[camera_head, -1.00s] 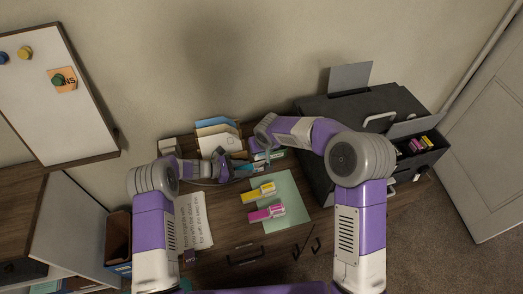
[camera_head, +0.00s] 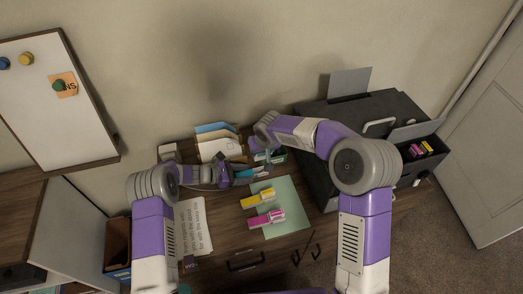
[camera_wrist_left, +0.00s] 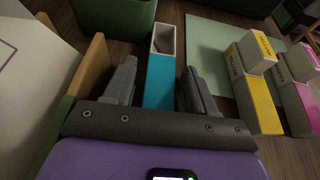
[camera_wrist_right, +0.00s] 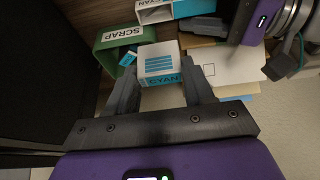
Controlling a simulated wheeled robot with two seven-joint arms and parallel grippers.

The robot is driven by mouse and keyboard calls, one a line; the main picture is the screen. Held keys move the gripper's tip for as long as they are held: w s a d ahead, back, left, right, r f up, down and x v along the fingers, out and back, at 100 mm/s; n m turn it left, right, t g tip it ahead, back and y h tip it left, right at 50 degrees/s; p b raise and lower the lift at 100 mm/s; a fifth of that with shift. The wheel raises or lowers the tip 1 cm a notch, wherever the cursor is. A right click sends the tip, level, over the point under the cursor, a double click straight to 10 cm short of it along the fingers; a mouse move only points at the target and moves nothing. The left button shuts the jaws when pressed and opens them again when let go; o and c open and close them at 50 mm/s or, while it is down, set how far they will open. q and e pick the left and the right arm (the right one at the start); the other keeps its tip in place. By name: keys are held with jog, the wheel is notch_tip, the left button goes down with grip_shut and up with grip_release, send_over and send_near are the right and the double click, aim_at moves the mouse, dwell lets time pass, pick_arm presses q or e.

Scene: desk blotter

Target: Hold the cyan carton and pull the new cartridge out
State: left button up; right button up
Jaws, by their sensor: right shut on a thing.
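The cyan carton (camera_wrist_left: 160,75) lies open-ended and looks empty inside, between the fingers of my left gripper (camera_wrist_left: 158,85). Narrow gaps show at its sides, so the left fingers are open around it. In the head view the carton (camera_head: 245,174) shows small beside my left gripper (camera_head: 229,173). The new cartridge, a white and cyan block marked CYAN (camera_wrist_right: 160,65), is held between the fingers of my right gripper (camera_wrist_right: 160,92). It is apart from the carton (camera_wrist_right: 160,11), which shows at the top of the right wrist view.
A green SCRAP bin (camera_wrist_right: 120,36) stands near the cartridge. Yellow (camera_head: 258,198) and magenta (camera_head: 266,219) cartons lie on a green mat (camera_head: 290,211). A letter rack (camera_head: 215,147) stands behind. The black printer (camera_head: 375,115) is open at right.

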pick_arm(q)
jog(key=shift+o, duration=0.5)
jog(key=shift+f, duration=0.1)
jog(key=v, duration=1.2)
jog(key=shift+w+a, duration=0.1)
